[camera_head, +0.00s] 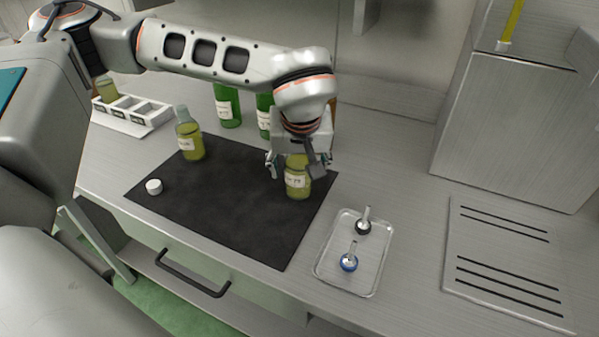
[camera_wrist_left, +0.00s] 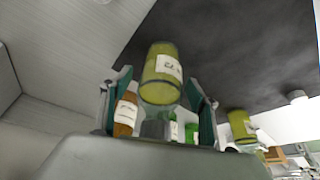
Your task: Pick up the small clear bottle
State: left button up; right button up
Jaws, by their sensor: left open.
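A small clear bottle of yellow-green oil with a white label (camera_head: 298,182) stands on the right part of the black mat (camera_head: 225,215). My left gripper (camera_head: 294,166) is open around its upper part, one finger on each side, and hides its top. In the left wrist view the same bottle (camera_wrist_left: 161,70) lies between the two open fingers (camera_wrist_left: 160,88); I cannot tell whether they touch it. A second clear bottle of similar oil (camera_head: 191,140) stands at the mat's back left edge. My right gripper is not in view.
Green bottles (camera_head: 228,106) stand behind the mat, partly hidden by my left arm. A brown bottle (camera_wrist_left: 126,116) shows in the wrist view. A white cap (camera_head: 154,187) lies on the mat. A clear tray with two pourers (camera_head: 331,266) sits right, a white rack (camera_head: 133,122) back left.

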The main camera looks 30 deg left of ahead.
pick_arm(q)
jog(key=shift+w+f, duration=0.1)
jog(key=c, duration=1.5)
